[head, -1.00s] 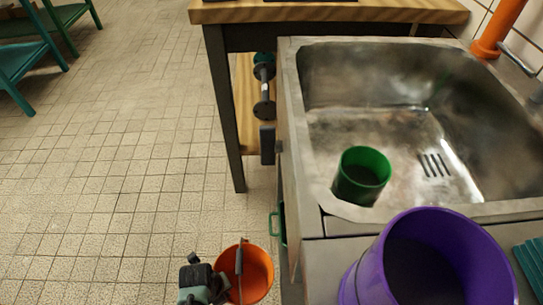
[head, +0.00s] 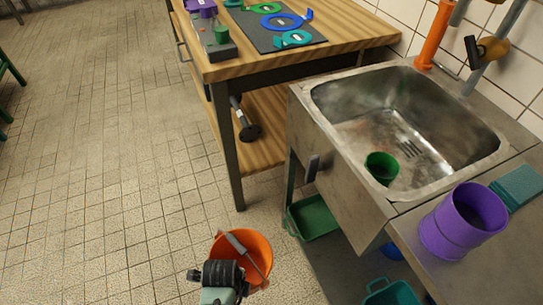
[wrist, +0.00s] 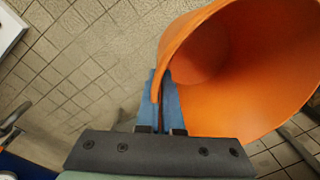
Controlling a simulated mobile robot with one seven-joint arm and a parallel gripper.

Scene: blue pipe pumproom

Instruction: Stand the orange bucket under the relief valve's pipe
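The orange bucket (head: 252,256) is at the bottom of the head view, beside my arm, over the tiled floor. I cannot tell whether it touches the floor. It fills the right of the wrist view (wrist: 250,75), open mouth visible, and looks empty. My gripper (wrist: 163,100) has its blue fingers close together on either side of the bucket's near wall at the rim. In the head view a grey bar crosses the bucket's mouth. I cannot identify the relief valve's pipe; an orange pipe (head: 435,35) and a grey pipe with a brass-coloured fitting (head: 490,49) rise behind the sink.
A steel sink (head: 345,190) holding a green cup (head: 381,168) stands right of the bucket. A purple container (head: 462,222) is on its counter. A green bin (head: 312,217) sits below. A wooden workbench (head: 345,47) stands behind.

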